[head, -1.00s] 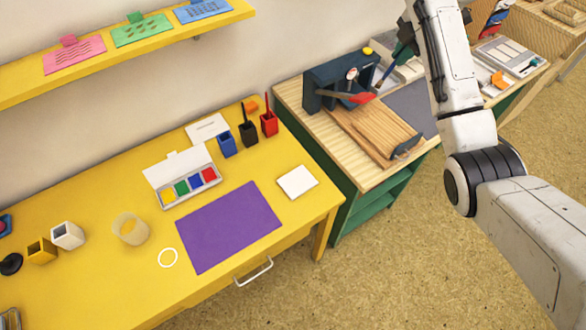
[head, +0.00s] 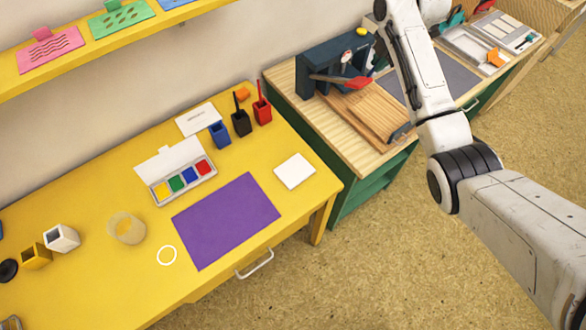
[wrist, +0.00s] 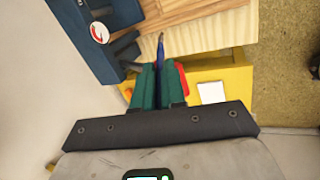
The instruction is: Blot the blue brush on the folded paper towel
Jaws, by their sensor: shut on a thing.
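In the wrist view my gripper (wrist: 158,86) has its green fingers closed around the blue brush (wrist: 160,48), whose slim blue end sticks out past the fingertips. The rest of the brush is hidden between the fingers. The folded paper towel looks like a white square (head: 295,171), lying flat on the yellow table to the right of the purple mat. A white square also shows in the wrist view (wrist: 211,92), right of the fingers and apart from the brush. In the head view the gripper and brush cannot be made out; my arm reaches over the wooden bench.
The blue cup (head: 220,134) holds no visible brush; the black cup (head: 241,123) and red cup (head: 262,110) each hold one. An open paint box (head: 178,182) and purple mat (head: 226,220) lie nearby. A dark blue press (head: 325,65) stands on the neighbouring bench.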

